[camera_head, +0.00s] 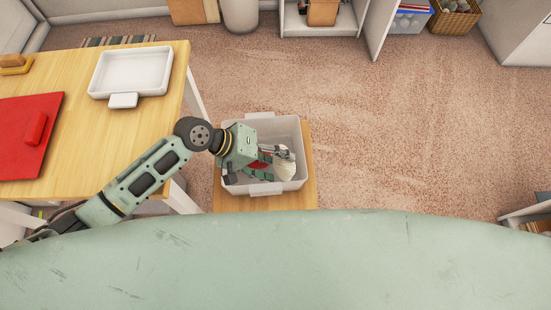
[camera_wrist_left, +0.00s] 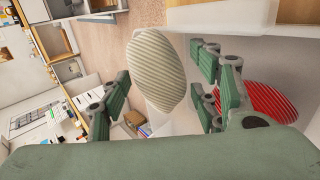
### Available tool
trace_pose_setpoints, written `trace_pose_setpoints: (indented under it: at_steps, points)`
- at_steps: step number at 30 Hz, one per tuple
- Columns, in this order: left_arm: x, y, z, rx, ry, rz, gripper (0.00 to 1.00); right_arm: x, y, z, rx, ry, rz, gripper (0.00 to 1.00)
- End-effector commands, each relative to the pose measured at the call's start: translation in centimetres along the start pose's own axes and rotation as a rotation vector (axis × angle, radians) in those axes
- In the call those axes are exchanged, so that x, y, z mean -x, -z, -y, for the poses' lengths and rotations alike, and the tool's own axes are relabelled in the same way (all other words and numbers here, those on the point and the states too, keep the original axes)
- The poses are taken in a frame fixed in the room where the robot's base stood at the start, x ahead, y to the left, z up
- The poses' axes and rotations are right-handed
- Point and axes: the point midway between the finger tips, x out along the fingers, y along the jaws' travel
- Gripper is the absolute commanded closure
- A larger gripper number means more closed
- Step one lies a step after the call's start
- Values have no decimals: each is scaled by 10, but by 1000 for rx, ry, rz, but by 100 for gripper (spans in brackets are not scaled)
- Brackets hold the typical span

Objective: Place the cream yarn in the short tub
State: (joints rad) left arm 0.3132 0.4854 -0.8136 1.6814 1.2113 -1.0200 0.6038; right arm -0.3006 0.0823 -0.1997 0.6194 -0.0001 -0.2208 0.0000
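The cream yarn (camera_head: 285,169), a ribbed oval ball, is at the right side inside the outline of the pale short tub (camera_head: 290,127). My left gripper (camera_head: 278,158) reaches over the tub, its fingers around the yarn. Whether the yarn also touches the tub floor cannot be told. A red yarn ball (camera_wrist_left: 262,104) lies in the tub, partly hidden by the fingers. My right gripper is not in view.
The tub stands on a small wooden stand (camera_head: 307,190). A wooden table (camera_head: 110,130) at the left carries a white tray (camera_head: 131,72) and a red board (camera_head: 25,130). Shelving and a wicker basket (camera_head: 455,20) stand at the back. Carpet to the right is clear.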

Motion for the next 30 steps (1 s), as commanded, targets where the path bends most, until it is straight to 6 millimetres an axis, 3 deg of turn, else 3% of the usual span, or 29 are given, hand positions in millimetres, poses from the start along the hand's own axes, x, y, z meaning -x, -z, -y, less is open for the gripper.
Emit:
trace_pose_setpoints:
  at_steps: [14, 30]
  points:
    - [8, 0, -8, -4, -1, -1, 36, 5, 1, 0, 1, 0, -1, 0]
    - [111, 0, -8, -1, 2, -1, 36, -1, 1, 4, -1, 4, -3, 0]
